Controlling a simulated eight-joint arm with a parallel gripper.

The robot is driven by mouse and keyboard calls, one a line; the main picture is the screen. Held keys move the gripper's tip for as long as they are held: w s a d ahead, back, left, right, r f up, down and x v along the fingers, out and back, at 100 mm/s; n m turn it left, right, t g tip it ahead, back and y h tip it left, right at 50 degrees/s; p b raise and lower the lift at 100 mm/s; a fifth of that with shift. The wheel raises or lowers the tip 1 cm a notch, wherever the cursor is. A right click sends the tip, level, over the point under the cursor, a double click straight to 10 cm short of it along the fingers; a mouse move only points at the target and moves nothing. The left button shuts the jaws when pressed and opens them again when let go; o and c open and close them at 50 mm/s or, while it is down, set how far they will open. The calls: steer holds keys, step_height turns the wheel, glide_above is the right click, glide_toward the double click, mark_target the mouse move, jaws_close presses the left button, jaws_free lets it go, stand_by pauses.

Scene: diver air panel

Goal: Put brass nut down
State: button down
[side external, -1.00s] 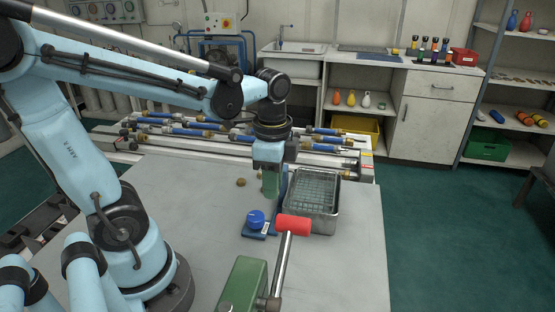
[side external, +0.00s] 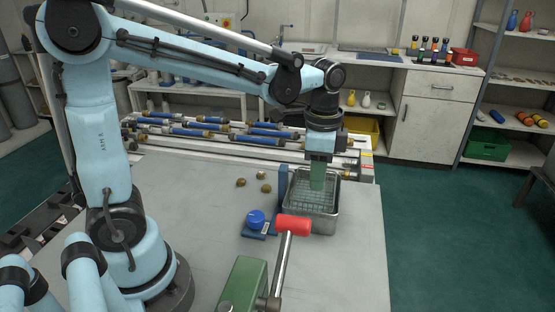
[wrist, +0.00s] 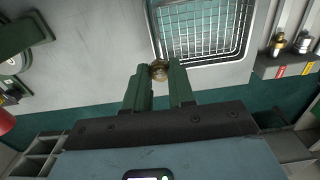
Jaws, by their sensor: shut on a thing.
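My gripper (side external: 317,187) is over the metal tray with a wire mesh basket (side external: 337,215). In the wrist view its green fingers (wrist: 160,76) are shut on a small round brass nut (wrist: 158,69) at their tips. The held nut is hidden in the side view. The tray also shows in the wrist view (wrist: 250,48), and the nut appears near its rim; its height above the mesh is unclear. Several small brass pieces lie on the grey table left of the tray, such as one brass nut (side external: 241,182) and another (side external: 266,188).
A blue fixture with a round knob (side external: 256,219) stands left of the tray. A red-headed lever (side external: 294,225) on a green body (side external: 243,284) rises in front. A rack of blue and brass fittings (side external: 265,139) lies behind. The table's right front is clear.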

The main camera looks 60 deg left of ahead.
steer(key=a, duration=0.1)
steer(key=w+a+f, duration=0.1)
steer(key=a+f, duration=0.1)
steer(key=shift+w+a+f, duration=0.15)
steer(key=shift+w+f, duration=0.05)
steer(key=shift+w, duration=0.2)
steer(key=shift+f, duration=1.9)
steer(key=shift+f, duration=0.25)
steer(key=shift+f, duration=0.3)
steer(key=c, duration=1.2)
jaws_free()
steer(key=shift+c, duration=0.2)
